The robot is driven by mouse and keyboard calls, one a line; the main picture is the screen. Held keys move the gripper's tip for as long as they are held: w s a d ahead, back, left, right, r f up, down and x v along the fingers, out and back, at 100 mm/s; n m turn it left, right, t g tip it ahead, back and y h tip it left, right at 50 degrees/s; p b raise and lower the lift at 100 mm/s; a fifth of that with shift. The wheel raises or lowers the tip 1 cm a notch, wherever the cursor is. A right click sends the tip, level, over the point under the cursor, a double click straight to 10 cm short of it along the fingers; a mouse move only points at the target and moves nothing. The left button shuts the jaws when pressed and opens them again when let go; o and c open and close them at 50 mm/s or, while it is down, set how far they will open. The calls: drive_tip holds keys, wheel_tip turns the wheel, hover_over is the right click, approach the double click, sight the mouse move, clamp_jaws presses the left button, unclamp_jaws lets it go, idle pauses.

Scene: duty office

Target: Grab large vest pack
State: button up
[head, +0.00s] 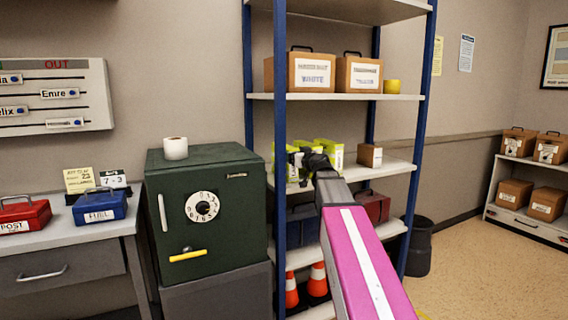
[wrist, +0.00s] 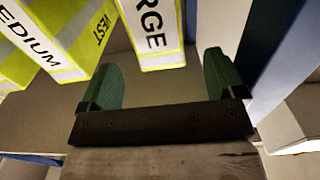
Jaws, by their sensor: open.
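The large vest pack (wrist: 153,30) is yellow-green with a pale label reading "RGE". In the wrist view it is at the top, ahead of and between my fingers, its near end about level with the fingertips. In the head view it appears to be the rightmost yellow-green pack (head: 336,157) on the middle shelf, partly behind my gripper (head: 308,160). My gripper (wrist: 160,68) is open, with two green fingers apart and nothing clamped. A medium vest pack (wrist: 72,30) stands just left of the left finger.
Another yellow-green pack (head: 280,165) is left of my gripper. A brown box (head: 369,155) stands to the right on the same shelf. Blue posts (head: 280,120) frame the shelving. A dark green safe (head: 208,215) stands to the left.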

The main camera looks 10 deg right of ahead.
drive_tip(key=x, duration=0.7)
drive_tip(key=shift+s, duration=0.1)
drive_tip(key=c, duration=1.4)
